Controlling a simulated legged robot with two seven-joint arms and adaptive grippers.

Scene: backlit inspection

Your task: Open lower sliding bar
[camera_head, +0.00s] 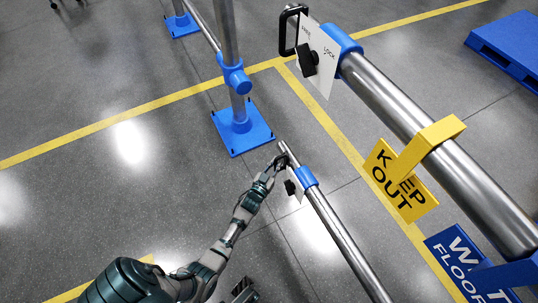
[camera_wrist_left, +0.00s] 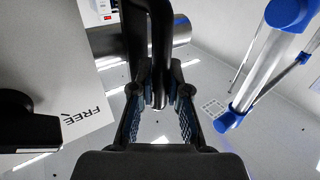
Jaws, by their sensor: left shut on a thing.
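The lower sliding bar (camera_head: 335,226) is a steel tube with a blue collar (camera_head: 305,177), a white plate and a black knob (camera_head: 290,187). Its free end lies to the right of the blue post base, apart from the post in the head view. My left gripper (camera_head: 279,161) is at the bar's plate, near this end. In the left wrist view, my left gripper (camera_wrist_left: 161,112) is shut on a black handle (camera_wrist_left: 160,45) that runs between its fingers. The white plate (camera_wrist_left: 60,75) beside it reads FREE. My right gripper is not in view.
An upper bar (camera_head: 390,105) with its own handle (camera_head: 290,28) and FREE/LOCK plate crosses at the right. It carries a yellow KEEP OUT sign (camera_head: 400,182); a blue sign (camera_head: 462,262) is lower right. A steel post (camera_head: 228,40) stands on a blue base (camera_head: 243,134). Floor at left is clear.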

